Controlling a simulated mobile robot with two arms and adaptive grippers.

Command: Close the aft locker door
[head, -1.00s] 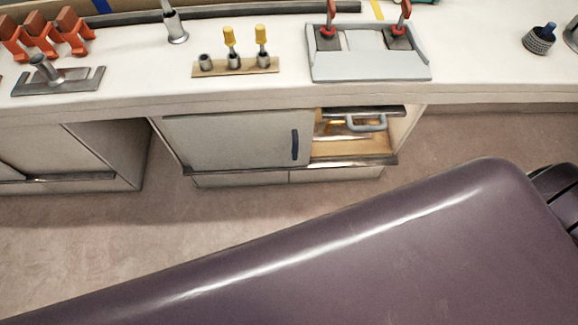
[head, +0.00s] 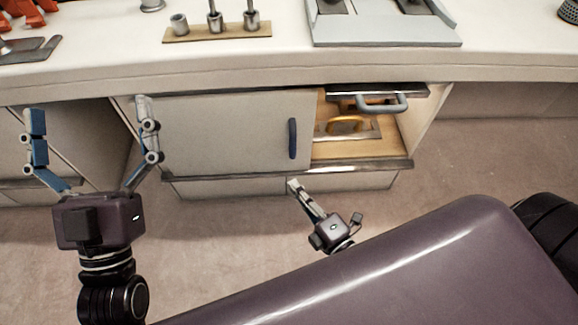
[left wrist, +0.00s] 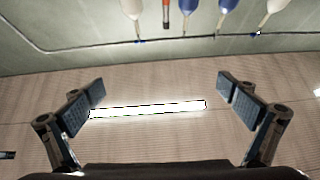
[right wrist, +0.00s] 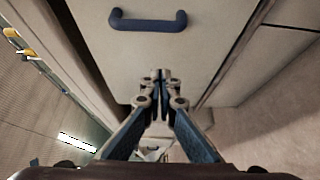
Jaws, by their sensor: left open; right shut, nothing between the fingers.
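The locker door (head: 225,135) is a pale panel that covers the left part of the locker front in the head view. Its dark blue upright handle (head: 292,138) is near its right edge. Right of it the locker is open, showing a wooden inside (head: 385,145). My right gripper (head: 293,185) is shut and empty, just below the handle in the head view. In the right wrist view it points at the door (right wrist: 210,50), with the handle (right wrist: 148,22) beyond the fingertips, apart from them. My left gripper (head: 90,115) is open and empty, left of the door.
A grey handle (head: 382,104) and a yellow item (head: 345,125) show in the locker opening. The white counter (head: 340,62) overhangs the front and carries a peg board (head: 215,33) and a grey tray (head: 385,30). The floor before the locker is clear.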

